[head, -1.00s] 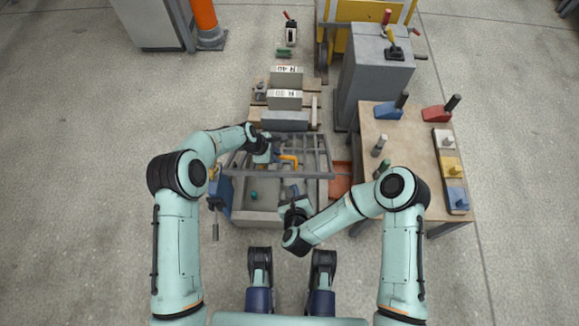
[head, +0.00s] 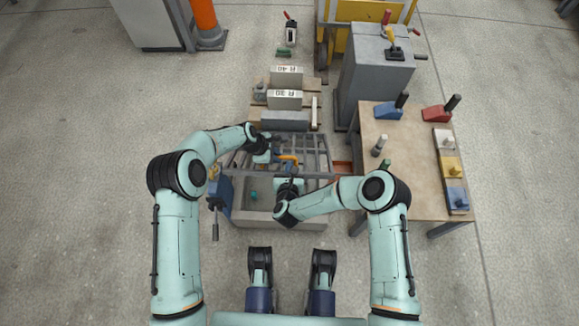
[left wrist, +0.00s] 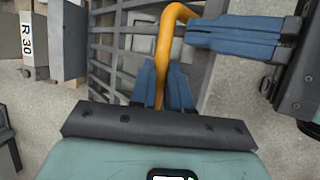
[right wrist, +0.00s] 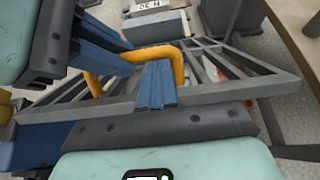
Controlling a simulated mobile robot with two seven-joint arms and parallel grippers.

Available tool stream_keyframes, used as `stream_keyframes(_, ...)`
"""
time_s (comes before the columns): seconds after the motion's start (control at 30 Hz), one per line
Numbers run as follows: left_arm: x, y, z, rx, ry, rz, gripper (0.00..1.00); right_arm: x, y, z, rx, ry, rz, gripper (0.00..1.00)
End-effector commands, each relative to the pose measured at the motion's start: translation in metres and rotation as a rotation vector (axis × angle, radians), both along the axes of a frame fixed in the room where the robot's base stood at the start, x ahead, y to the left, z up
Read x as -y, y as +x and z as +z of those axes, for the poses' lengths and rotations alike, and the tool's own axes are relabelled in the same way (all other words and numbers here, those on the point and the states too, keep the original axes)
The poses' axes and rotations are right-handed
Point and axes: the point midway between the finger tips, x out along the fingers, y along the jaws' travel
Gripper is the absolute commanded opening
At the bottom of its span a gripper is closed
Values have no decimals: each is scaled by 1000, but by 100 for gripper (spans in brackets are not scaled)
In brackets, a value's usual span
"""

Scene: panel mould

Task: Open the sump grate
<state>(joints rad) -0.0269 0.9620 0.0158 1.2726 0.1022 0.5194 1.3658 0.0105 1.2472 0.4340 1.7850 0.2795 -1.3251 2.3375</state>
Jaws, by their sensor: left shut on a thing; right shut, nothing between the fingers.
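The grey barred sump grate (head: 312,142) is tilted up, its near edge raised over the open concrete sump (head: 245,217). Its orange bent handle (head: 291,158) stands near the middle. It also shows in the left wrist view (left wrist: 166,42) and right wrist view (right wrist: 158,52). My left gripper (head: 274,156) is shut on one leg of the handle; its blue fingers (left wrist: 164,80) straddle it. My right gripper (head: 289,182) is shut and empty at the near side. Its closed fingertips (right wrist: 155,68) are close to the handle; I cannot tell if they touch.
A blue bracket with a hanging lever (head: 222,192) stands left of the sump. A small teal object (head: 253,195) lies inside. Blocks marked R 30 (head: 284,100) and R 40 stand behind the grate. A workbench (head: 404,165) is close on the right. Floor at left is free.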

Motion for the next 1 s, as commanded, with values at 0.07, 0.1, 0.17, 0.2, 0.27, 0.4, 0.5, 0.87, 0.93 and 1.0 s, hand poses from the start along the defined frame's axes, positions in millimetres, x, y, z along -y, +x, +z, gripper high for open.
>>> stream_keyframes(0.07, -11, 6, -2, 21, 18, 10, 0, 0, 3, -3, -1, 0, 1, 0)
stream_keyframes(0.1, -11, 6, -2, 21, 18, 10, 0, 0, 4, -3, -1, 0, 1, 0)
stream_keyframes(0.17, -11, 6, -2, 21, 18, 10, 0, 0, 5, -3, -1, 0, 1, 0)
stream_keyframes(0.2, -11, 6, -2, 21, 18, 10, 0, 0, 5, -3, -1, 0, 1, 0)
stream_keyframes(0.27, -11, 6, -2, 21, 18, 10, 0, 0, 5, -3, -1, 0, 1, 0)
stream_keyframes(0.4, -11, 6, -2, 21, 18, 10, 0, 0, 5, -3, -1, 0, 1, 0)
stream_keyframes(0.5, -11, 6, -2, 21, 18, 10, 0, 1, 10, 2, -12, -1, -3, 0)
stream_keyframes(0.87, -10, 5, -3, 18, 18, 9, 0, 0, 24, 17, -57, 0, 0, 0)
stream_keyframes(0.93, -10, 5, -4, 17, 18, 9, 23, 1, 24, 18, -56, -1, -1, 0)
stream_keyframes(1.0, -9, 4, -4, 16, 16, 9, 42, 1, 24, 18, -56, -1, -1, 0)
